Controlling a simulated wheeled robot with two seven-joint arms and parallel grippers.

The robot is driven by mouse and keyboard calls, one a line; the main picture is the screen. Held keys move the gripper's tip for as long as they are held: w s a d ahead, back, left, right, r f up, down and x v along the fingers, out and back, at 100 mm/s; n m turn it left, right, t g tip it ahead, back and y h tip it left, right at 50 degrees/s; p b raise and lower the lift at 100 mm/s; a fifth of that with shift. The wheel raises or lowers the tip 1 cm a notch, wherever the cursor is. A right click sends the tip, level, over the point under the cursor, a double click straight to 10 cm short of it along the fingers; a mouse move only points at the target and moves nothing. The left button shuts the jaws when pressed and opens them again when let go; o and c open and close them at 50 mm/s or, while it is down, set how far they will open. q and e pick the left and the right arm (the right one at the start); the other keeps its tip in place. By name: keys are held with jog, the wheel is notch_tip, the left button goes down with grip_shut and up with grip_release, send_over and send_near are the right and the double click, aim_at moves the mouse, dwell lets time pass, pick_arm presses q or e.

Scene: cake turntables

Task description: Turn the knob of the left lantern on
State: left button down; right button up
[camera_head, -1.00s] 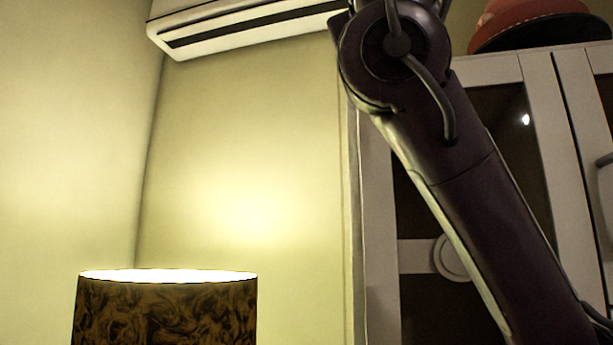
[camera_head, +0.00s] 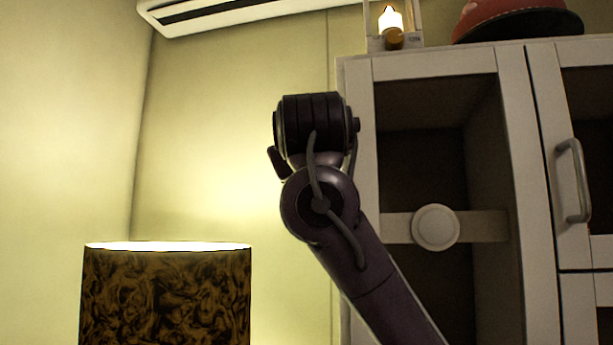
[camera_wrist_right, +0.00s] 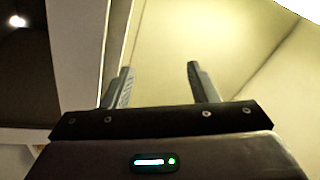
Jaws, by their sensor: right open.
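A small lantern (camera_head: 391,20) with a glowing light inside stands on top of the white cabinet, cut off by the top edge of the head view. A round orange-brown knob (camera_head: 393,39) shows at its base. My right arm reaches up from the bottom right, its upper end left of the cabinet and below the lantern. Its fingers cannot be made out in the head view. In the right wrist view my right gripper (camera_wrist_right: 160,85) is open and empty, facing the bare wall. No lantern shows there. My left gripper is not in view.
The white cabinet (camera_head: 355,72) with glass doors and a handle fills the right side. A red hat (camera_head: 515,18) with a dark brim lies on it. A lit brown-patterned lampshade (camera_head: 165,300) stands at lower left. An air conditioner (camera_head: 220,14) hangs above. The wall between is clear.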

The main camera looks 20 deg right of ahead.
jog(key=shift+w+a+f, duration=0.1)
jog(key=shift+w+f, duration=0.3)
jog(key=shift+f, duration=0.2)
jog(key=shift+w+a+f, duration=0.1)
jog(key=shift+w+f, duration=0.25)
jog(key=shift+f, duration=0.2)
